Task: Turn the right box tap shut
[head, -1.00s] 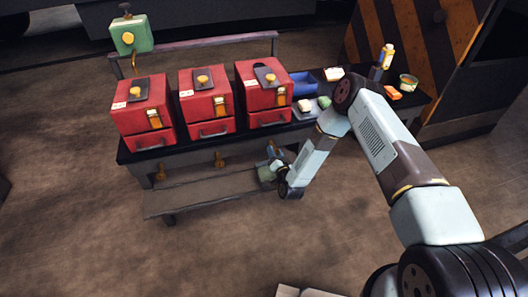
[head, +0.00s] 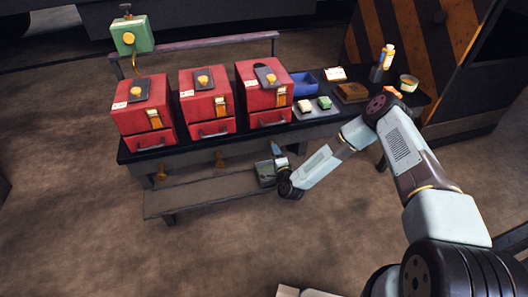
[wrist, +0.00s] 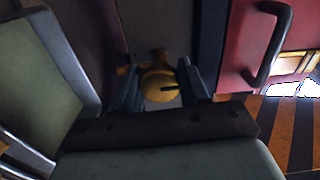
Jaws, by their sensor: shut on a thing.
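The right box tap (wrist: 158,82) is a round yellow knob with a dark slot mark, and it sits between my two fingers in the wrist view. My gripper (wrist: 160,88) is shut on it. In the head view my gripper (head: 276,150) is at the bench's front edge, below the right red box (head: 263,92), and hides this tap. The middle tap (head: 219,158) and the left tap (head: 161,172) show as small brass shapes under the middle red box (head: 206,100) and the left red box (head: 143,109).
A low shelf (head: 205,194) runs below the taps, close under my gripper.

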